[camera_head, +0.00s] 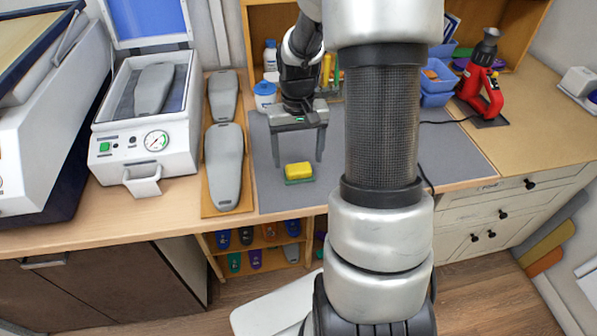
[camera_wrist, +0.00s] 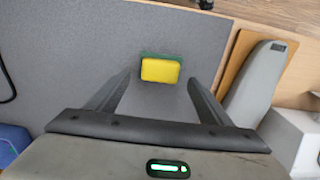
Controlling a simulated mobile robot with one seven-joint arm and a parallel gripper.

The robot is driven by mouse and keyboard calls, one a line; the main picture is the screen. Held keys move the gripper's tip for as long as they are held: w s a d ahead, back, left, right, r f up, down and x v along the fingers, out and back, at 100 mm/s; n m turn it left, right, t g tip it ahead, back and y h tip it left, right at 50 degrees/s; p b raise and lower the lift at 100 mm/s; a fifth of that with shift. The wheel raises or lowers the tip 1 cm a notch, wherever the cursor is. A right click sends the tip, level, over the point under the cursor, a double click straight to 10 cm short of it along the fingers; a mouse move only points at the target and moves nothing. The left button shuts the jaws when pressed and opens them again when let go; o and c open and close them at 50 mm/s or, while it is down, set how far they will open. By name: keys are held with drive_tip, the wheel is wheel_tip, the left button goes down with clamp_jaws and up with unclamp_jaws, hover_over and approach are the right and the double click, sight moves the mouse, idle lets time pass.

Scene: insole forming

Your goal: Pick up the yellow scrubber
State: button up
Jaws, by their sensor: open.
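The yellow scrubber (camera_head: 298,171) with a green underside lies on the grey mat (camera_head: 262,150) near the front edge of the counter. It also shows in the wrist view (camera_wrist: 160,70), ahead of and roughly between the fingers. My gripper (camera_head: 299,160) is open and empty, with its fingers pointing down around the mat just behind the scrubber. In the wrist view the open fingers (camera_wrist: 160,82) spread to either side, and nothing is between them in contact. The scrubber is fully visible, and I cannot tell the exact height of the fingertips.
Grey foot forms (camera_head: 223,165) stand on a wooden board left of the mat. A white press (camera_head: 150,130) with a gauge is farther left. Blue bins (camera_head: 437,85) and a red tool (camera_head: 483,85) are at the back right. A black cable crosses the mat's right side.

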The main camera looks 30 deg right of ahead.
sight(297, 166)
drive_tip(key=shift+f, duration=1.35)
drive_tip(key=c, duration=1.2)
wheel_tip(297, 166, up, 9)
drive_tip(key=a+n+p, duration=0.1)
drive_tip(key=a+p, duration=0.1)
drive_tip(key=a, duration=0.2)
drive_tip(key=a+f+n+p, duration=0.1)
drive_tip(key=a+p, duration=0.1)
drive_tip(key=a, duration=0.2)
drive_tip(key=a+n+p, duration=0.1)
drive_tip(key=a+p, duration=0.1)
drive_tip(key=a, duration=0.2)
drive_tip(key=shift+a+f, duration=0.15)
drive_tip(key=shift+a, duration=0.15)
